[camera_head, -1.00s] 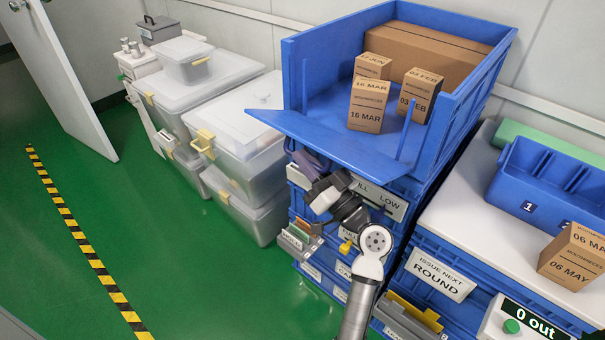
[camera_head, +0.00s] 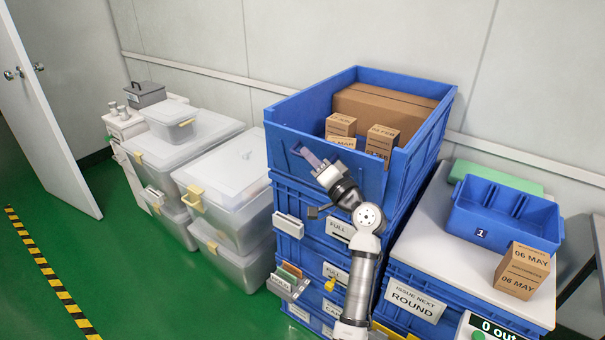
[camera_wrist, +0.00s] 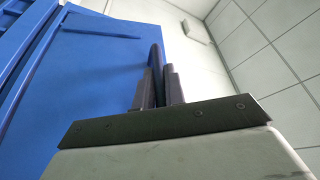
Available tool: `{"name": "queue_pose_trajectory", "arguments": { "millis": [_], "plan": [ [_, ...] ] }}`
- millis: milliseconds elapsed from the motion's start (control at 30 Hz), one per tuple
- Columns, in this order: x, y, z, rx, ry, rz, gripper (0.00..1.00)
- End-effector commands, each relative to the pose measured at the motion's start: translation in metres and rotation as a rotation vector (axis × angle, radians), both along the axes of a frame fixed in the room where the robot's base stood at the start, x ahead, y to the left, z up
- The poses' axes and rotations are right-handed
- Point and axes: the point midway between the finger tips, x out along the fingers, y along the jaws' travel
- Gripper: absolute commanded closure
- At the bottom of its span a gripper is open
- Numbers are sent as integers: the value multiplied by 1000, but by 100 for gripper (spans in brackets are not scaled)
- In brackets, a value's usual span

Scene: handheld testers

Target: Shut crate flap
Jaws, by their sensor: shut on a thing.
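The blue crate (camera_head: 432,130) is the top one of the stack and has cardboard boxes inside. Its front flap (camera_head: 350,174) stands upright or nearly so across the front opening, hiding the lower parts of the smaller boxes. I cannot tell whether it is fully flush with the side walls. My gripper (camera_head: 304,150) is at the flap's top edge, towards its left end, and is shut on it. In the wrist view the fingers (camera_wrist: 158,88) close around the edge of the blue flap (camera_wrist: 95,95).
Small cartons (camera_head: 381,141) and a long brown box (camera_head: 385,103) sit in the crate. Clear lidded bins (camera_head: 230,180) stand close on the left. A white bench (camera_head: 440,235) with a blue divided tray (camera_head: 505,210) is on the right. Green floor is free at left.

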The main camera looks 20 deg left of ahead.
Motion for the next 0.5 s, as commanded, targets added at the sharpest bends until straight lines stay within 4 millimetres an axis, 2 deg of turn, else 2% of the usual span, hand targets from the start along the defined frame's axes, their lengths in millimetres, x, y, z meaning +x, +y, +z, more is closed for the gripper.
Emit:
{"name": "queue_pose_trajectory", "arguments": {
  "millis": [200,500],
  "plan": [
    [20,-8,11,43,119,-3,100],
    [35,-13,15,40,118,-3,100]
  ]
}}
